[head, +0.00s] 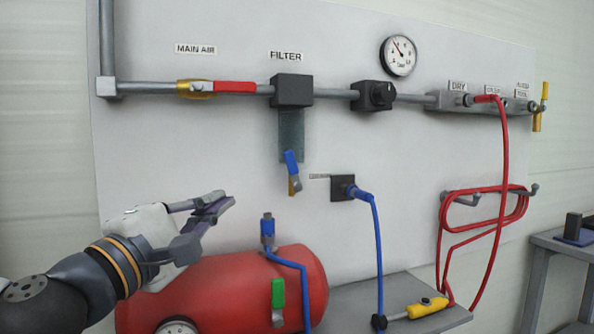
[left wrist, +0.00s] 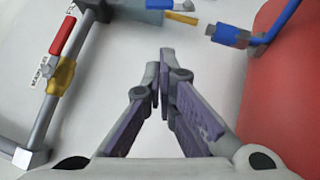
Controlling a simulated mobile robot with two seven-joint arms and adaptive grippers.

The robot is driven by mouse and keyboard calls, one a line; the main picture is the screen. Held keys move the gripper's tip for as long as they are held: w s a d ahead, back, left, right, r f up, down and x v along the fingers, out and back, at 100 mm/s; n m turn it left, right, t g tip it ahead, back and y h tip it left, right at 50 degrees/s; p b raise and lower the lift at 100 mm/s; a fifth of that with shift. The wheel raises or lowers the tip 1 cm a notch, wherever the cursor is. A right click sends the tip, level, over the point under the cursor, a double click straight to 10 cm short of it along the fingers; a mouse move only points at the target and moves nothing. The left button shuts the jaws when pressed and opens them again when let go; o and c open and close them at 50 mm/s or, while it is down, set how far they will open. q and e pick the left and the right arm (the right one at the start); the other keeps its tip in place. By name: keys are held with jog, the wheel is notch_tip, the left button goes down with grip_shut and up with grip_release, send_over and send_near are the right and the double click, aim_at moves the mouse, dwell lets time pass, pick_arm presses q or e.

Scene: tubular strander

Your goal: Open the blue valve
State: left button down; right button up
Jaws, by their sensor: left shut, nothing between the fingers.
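The blue valve (head: 292,165) hangs under the filter (head: 291,90) on the wall panel. Its blue lever slants up and left from a small brass body (head: 294,186). In the left wrist view, a piece of the blue lever (left wrist: 188,5) and the brass body (left wrist: 182,18) show at the top edge, partly cut off. My left gripper (head: 226,198) is shut and empty, to the left of the valve and a little lower, apart from it. In the left wrist view its fingertips (left wrist: 165,58) point toward the top edge. My right gripper is not in view.
A red tank (head: 240,285) with a green-handled valve (head: 278,293) stands below my gripper. A blue hose connector (head: 267,228) rises above the tank. A red lever (head: 234,86) sits on the upper pipe. Bare panel lies between my gripper and the blue valve.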

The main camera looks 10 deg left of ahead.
pick_arm(q)
send_near(280, 161)
jog(key=w+a, duration=0.2)
jog(key=w, duration=0.1)
jog(key=d, duration=0.1)
jog(key=w+d, duration=0.1)
jog(key=r, duration=0.1)
jog(key=shift+w+d, duration=0.25)
jog(key=shift+d, duration=0.15)
